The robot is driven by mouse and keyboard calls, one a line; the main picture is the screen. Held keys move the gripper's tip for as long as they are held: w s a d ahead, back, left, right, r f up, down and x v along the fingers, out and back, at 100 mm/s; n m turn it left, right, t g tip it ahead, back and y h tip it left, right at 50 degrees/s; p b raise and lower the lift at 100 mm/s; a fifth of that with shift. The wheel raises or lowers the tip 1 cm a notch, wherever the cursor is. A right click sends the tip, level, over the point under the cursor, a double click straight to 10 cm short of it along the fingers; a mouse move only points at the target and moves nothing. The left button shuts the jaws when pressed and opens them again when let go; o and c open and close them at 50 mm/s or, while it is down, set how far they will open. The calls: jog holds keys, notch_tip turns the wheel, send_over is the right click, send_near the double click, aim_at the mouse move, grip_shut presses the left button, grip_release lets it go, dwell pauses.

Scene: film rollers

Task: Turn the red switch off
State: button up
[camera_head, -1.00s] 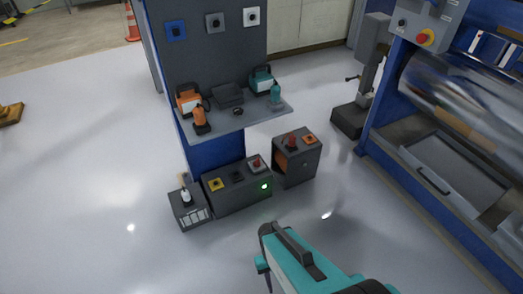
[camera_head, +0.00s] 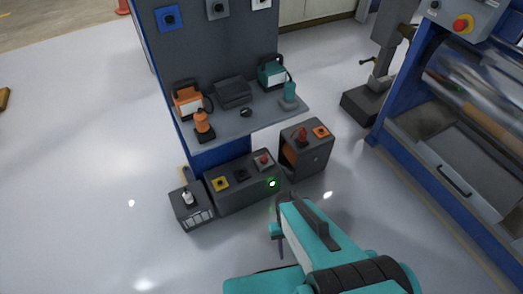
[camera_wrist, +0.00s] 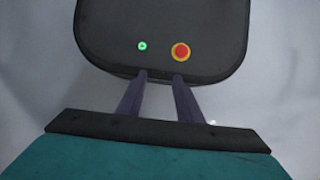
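A red switch (camera_head: 263,160) on a pale plate sits on top of the low dark box (camera_head: 228,196), at the right end of a row with a yellow switch (camera_head: 221,184) and a black one (camera_head: 240,174). A green light (camera_head: 271,183) glows at the box's front right. In the wrist view my gripper (camera_wrist: 161,76) is open, two dark fingers apart with nothing between them. They point at a dark rounded panel (camera_wrist: 160,20) with a green light and a red button on yellow; I cannot tell what it belongs to. My teal arm is right and in front of the low box; its fingertips are unclear there.
A dark box (camera_head: 313,160) with a red knob and an orange switch stands right of the low box. A small box (camera_head: 191,214) stands left. A shelf (camera_head: 228,125) with orange and teal devices overhangs behind. The blue roller machine (camera_head: 402,130) is at right. Left floor is clear.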

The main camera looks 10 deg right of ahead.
jog(key=shift+w+d, duration=0.15)
jog(key=shift+w, duration=0.05)
notch_tip(320, 180, up, 4)
jog(key=f+m+t+b, duration=0.1)
jog(key=m+t+b, duration=0.45)
jog(key=b, duration=2.95)
send_over(265, 155)
jog(key=shift+r, duration=0.25)
jog(key=shift+f, duration=0.1)
jog(key=shift+f+b, duration=2.9)
jog(key=shift+f, duration=3.05)
